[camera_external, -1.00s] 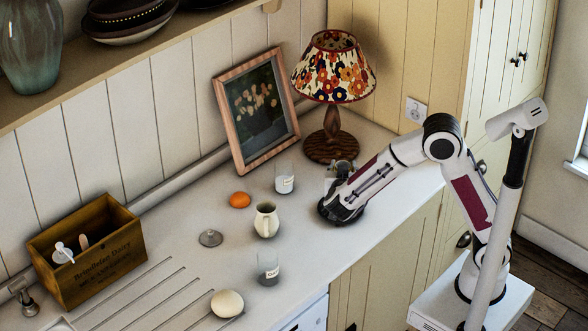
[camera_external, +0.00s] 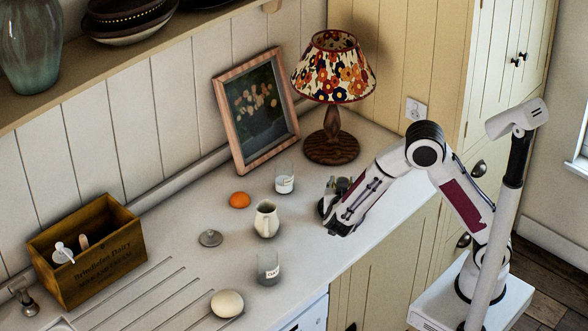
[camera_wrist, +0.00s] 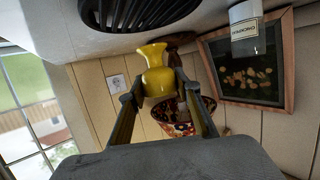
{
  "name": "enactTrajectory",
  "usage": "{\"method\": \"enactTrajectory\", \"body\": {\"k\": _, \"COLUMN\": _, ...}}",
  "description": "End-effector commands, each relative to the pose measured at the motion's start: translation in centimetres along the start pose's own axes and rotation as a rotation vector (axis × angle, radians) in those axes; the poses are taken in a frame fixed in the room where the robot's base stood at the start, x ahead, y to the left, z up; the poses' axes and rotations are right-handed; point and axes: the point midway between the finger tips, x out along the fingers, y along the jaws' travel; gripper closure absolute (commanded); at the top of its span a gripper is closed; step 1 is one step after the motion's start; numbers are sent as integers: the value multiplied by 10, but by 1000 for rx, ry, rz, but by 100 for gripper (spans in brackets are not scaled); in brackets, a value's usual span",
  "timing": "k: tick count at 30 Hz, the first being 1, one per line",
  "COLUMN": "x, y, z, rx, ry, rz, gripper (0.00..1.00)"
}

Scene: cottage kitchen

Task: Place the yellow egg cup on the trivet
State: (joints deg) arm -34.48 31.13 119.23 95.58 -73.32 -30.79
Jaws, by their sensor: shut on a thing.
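The yellow egg cup (camera_wrist: 156,72) is between the fingertips of my gripper (camera_wrist: 158,92) in the wrist view, and the gripper is shut on it. A dark slatted round thing, which looks like the trivet (camera_wrist: 135,12), lies on the pale counter at the top of the wrist view. The egg cup looks close to it, but I cannot tell whether they touch. In the outside view my gripper (camera_external: 338,208) is low over the counter, right of the cream jug. It hides the egg cup and most or all of the trivet there.
A cream jug (camera_external: 266,219), a glass jar (camera_external: 284,179), an orange egg-shaped thing (camera_external: 239,200), a second jar (camera_external: 268,267), a glass lid (camera_external: 210,238) and a pale round thing (camera_external: 227,303) stand left of my gripper. The lamp (camera_external: 331,145) and picture frame (camera_external: 257,112) stand behind.

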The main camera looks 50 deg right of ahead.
Motion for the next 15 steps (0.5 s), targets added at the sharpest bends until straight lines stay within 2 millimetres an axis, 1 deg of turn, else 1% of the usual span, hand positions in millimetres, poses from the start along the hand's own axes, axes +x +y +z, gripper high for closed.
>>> {"method": "enactTrajectory", "body": {"k": 9, "x": 8, "y": 1, "z": 26, "rx": -4, "ry": 0, "rz": 2, "gripper": 89}}
{"method": "enactTrajectory", "body": {"k": 15, "x": 11, "y": 0, "z": 34, "rx": -2, "ry": 0, "rz": 0, "gripper": 89}}
